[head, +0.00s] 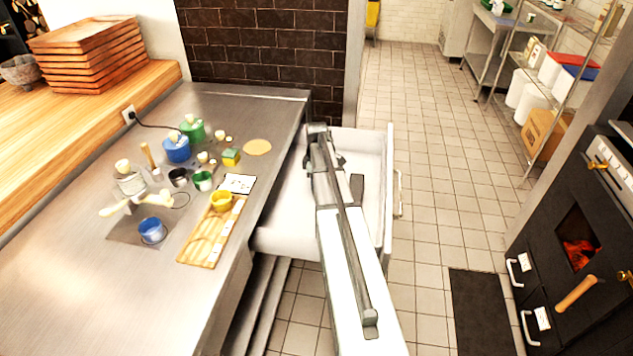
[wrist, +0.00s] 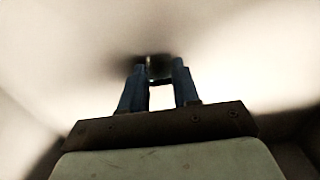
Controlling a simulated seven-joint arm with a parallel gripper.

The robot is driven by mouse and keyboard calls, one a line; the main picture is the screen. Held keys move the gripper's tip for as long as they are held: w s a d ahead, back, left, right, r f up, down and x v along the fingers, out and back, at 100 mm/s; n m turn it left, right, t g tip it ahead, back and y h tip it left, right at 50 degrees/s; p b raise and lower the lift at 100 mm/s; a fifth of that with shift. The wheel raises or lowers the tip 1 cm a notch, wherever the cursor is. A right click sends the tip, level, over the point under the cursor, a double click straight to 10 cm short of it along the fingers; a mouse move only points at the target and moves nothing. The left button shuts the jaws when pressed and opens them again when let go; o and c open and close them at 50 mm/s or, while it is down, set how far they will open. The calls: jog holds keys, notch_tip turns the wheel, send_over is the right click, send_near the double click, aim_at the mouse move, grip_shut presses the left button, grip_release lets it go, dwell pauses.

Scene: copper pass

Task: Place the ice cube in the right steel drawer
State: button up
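The steel drawer (head: 369,142) is pulled open at the right of the counter, with a pale, bare-looking interior. My arm reaches down over it, and my gripper is inside or just above it; its fingertips are hidden in the head view. In the wrist view my gripper (wrist: 159,70) has its two blue-grey fingers a small gap apart. A small, dark, glassy block, apparently the ice cube (wrist: 158,67), fills the gap between the fingertips. A soft shadow lies around the tips on the pale drawer floor, close to them.
The steel counter (head: 95,285) left of the drawer holds a wooden tray (head: 196,262), a blue cup (head: 152,231), a blue canister (head: 176,149) and several small pots. The drawer's walls surround my gripper. An oven (head: 570,240) stands at the right, with open tiled floor between.

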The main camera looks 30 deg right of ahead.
jog(key=o, duration=0.5)
jog(key=shift+c, duration=0.2)
notch_tip(320, 180, up, 12)
jog(key=shift+r, duration=0.15)
dwell(0.5)
